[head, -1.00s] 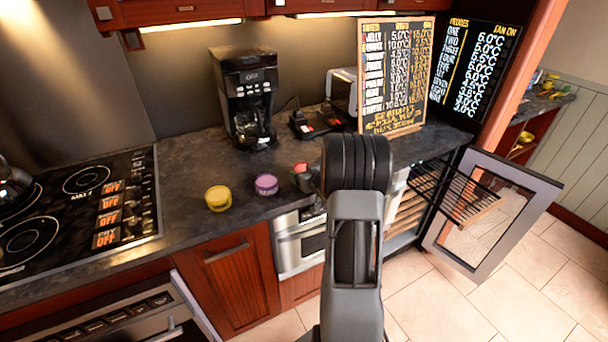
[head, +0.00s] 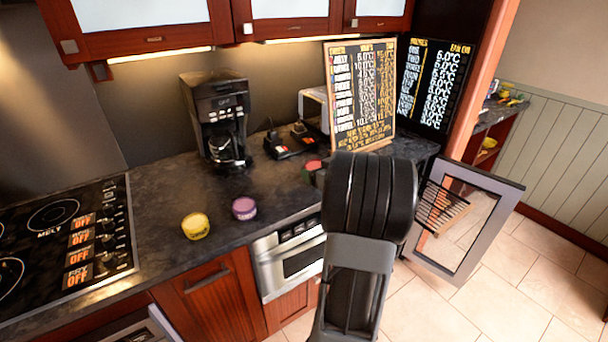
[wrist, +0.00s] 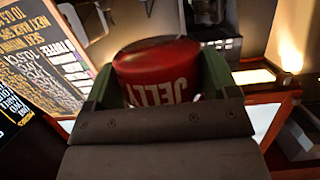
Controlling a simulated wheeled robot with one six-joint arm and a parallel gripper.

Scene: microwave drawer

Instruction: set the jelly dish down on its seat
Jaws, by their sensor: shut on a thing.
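The jelly dish (wrist: 158,72) is a round red tub with "JELLY" lettered on its side, upside down in the wrist view. My gripper (wrist: 158,80) is shut on it, with dark green fingers on both sides. In the head view a bit of the red dish (head: 313,165) shows just left of my arm, against the dark counter (head: 285,185). I cannot tell its height above the counter. My arm hides most of the gripper there. I cannot make out the dish's seat in either view.
A purple tub (head: 244,208) and a yellow tub (head: 195,226) stand on the counter to the left. A coffee maker (head: 217,120) and a menu board (head: 360,95) stand behind. A glass door (head: 468,215) hangs open at right, beside a wire rack (head: 440,206).

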